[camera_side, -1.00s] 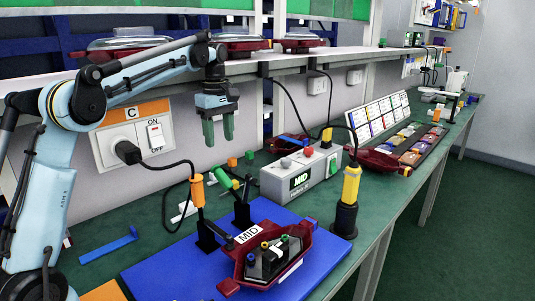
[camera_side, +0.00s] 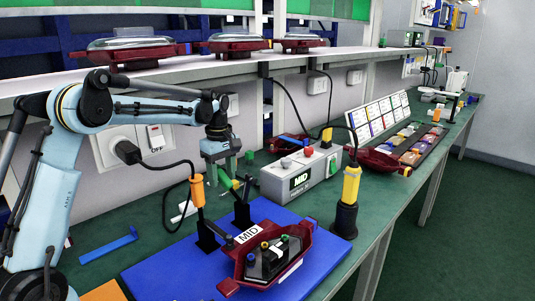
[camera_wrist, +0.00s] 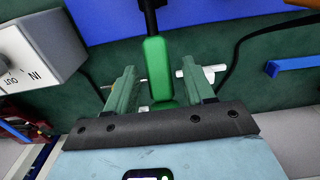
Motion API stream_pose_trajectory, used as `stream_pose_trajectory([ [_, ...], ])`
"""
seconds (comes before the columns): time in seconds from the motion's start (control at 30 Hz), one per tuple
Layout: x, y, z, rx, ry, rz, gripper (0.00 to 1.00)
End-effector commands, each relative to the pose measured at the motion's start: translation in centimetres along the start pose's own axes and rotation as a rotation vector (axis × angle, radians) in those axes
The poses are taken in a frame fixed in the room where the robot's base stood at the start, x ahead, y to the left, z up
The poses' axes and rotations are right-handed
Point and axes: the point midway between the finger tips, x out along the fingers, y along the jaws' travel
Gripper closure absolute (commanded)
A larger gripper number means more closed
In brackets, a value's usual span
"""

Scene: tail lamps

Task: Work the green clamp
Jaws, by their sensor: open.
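The green clamp stands on a black post on the blue board; its green handle (camera_side: 226,181) leans up and left in the side view. In the wrist view the green handle (camera_wrist: 156,66) lies between my fingers, with a gap on both sides. My gripper (camera_side: 222,173) points down at the handle, its two green fingers open. It also shows in the wrist view (camera_wrist: 158,72), holding nothing. The dark red lamp housing (camera_side: 247,262), labelled MID, sits on the board in front of the clamp. The clamp's lower end is partly hidden.
An orange-handled clamp (camera_side: 197,192) stands just left of the green one. A yellow-and-black tool (camera_side: 349,190) stands upright at the board's right. The blue board's (camera_side: 170,272) front left is clear.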

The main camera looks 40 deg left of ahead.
Motion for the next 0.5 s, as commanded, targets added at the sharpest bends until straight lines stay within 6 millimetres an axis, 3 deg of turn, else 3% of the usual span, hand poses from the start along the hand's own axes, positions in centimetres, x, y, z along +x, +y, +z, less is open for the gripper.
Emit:
stream_pose_trajectory([
  [0.33,0.42,-0.01,0.01,0.000,0.000,0.000,0.47],
  [0.5,0.41,-0.01,0.00,0.000,0.000,0.000,0.71],
])
